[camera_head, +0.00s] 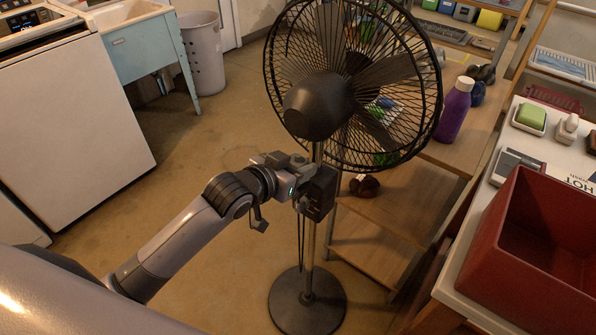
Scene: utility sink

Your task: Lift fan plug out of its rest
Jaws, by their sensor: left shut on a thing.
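A black standing fan (318,105) stands upright in the middle of the view, with a pole and a round base (307,303) on the floor. A dark control box (319,193) sits on the pole below the fan head. My left gripper (299,181) is at the left side of this box, shut on the fan plug. The plug is mostly hidden by the fingers, and I cannot tell whether it still touches its rest. A dark cord (301,240) hangs down beside the pole. My right gripper is not in view.
A wooden shelf (395,195) stands close behind and right of the fan, with a purple bottle (455,110) on it. A red bin (535,245) is on the white surface at right. Open floor (150,225) lies to the left.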

